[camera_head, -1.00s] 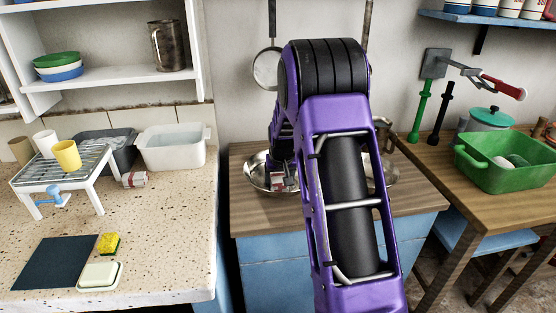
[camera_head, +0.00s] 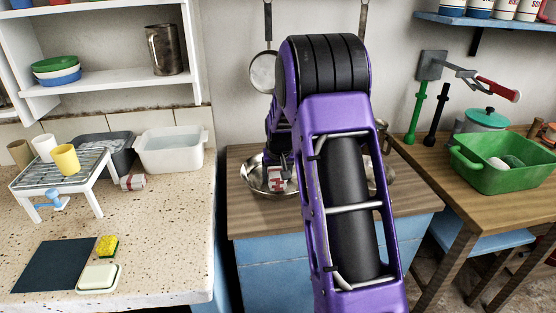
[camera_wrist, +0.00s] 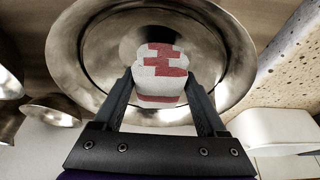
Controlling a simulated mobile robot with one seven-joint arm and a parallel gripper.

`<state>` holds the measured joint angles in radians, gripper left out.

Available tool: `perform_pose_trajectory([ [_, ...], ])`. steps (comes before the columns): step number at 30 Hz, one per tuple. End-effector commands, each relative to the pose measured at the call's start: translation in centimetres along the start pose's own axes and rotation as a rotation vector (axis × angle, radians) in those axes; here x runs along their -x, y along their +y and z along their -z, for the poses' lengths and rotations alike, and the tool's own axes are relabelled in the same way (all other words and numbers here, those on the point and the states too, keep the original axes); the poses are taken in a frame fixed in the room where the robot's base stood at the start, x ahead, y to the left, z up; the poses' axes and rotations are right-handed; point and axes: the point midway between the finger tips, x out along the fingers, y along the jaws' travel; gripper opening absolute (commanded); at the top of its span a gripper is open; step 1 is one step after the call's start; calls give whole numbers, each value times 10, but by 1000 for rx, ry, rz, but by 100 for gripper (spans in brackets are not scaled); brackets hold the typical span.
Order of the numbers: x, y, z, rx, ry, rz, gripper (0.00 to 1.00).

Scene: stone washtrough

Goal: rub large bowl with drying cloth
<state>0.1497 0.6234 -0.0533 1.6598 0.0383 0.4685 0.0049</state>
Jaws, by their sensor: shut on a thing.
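The large bowl (camera_head: 254,179) is a shiny metal bowl on the wooden counter, left of my arm. It fills much of the wrist view (camera_wrist: 80,50). My gripper (camera_wrist: 160,90) is shut on a folded red-and-white drying cloth (camera_wrist: 160,72). The cloth is over the bowl's inside in the wrist view, and it shows within the bowl's outline in the head view (camera_head: 277,180). I cannot tell for sure whether it touches the metal. My purple arm hides the bowl's right side in the head view.
More metal vessels (camera_wrist: 50,110) stand beside the bowl. A second red-and-white rolled cloth (camera_head: 133,182) lies on the speckled counter (camera_head: 170,240) near a white basin (camera_head: 172,150). A pan (camera_head: 263,72) hangs on the wall behind. A green tub (camera_head: 490,178) stands at right.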

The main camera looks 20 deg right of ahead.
Motion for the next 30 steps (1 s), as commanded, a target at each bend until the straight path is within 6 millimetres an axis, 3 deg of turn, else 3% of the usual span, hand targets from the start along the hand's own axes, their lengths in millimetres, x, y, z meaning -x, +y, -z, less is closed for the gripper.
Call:
perform_pose_trajectory([
  [15, 45, -2, 18, 2, 2, 1, 30],
  [30, 46, -2, 19, 2, 2, 1, 30],
])
